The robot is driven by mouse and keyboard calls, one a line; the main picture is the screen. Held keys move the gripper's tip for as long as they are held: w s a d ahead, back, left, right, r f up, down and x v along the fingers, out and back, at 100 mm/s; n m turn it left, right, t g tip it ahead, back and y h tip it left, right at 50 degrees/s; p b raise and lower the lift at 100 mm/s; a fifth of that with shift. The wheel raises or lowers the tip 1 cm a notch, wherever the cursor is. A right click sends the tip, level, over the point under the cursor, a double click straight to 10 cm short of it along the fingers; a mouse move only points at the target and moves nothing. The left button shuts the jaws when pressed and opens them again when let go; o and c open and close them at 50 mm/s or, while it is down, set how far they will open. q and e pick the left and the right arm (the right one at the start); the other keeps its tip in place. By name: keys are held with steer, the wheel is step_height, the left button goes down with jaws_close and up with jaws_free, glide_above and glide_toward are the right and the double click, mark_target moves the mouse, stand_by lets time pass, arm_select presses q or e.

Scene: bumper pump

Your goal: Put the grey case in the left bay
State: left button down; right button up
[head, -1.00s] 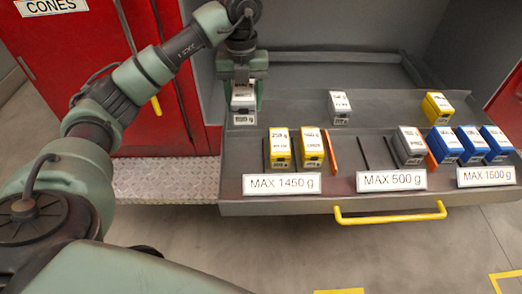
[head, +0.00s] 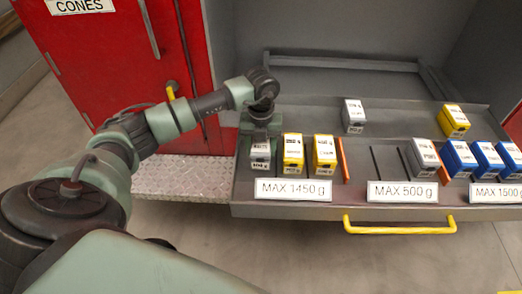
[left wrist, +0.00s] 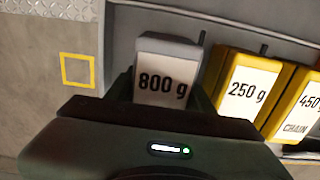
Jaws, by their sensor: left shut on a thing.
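The grey case (head: 260,154), marked 800 g in the left wrist view (left wrist: 165,72), is upright at the left end of the left bay. The bay's label (head: 293,190) reads MAX 1450 g. My left gripper (head: 260,141) is shut on the case from above, with a finger on either side. The case is just left of two yellow cases (head: 293,152) (head: 325,153), the nearer marked 250 g in the left wrist view (left wrist: 242,90). I cannot tell whether its base touches the tray. My right gripper is out of view.
A second grey case (head: 354,115) and a yellow case (head: 453,120) stand at the back of the tray (head: 300,116). Another grey case (head: 424,157) stands in the MAX 500 g bay. Blue cases (head: 459,158) fill the right bay. An orange divider (head: 343,160) borders the left bay.

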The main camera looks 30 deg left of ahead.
arm_select(q)
steer(key=shift+w+f, duration=0.1)
steer(key=shift+f, duration=0.6)
steer(key=c, duration=1)
jaws_free()
steer(key=shift+f, duration=0.25)
steer(key=o, duration=0.4)
steer(key=shift+r, duration=0.1)
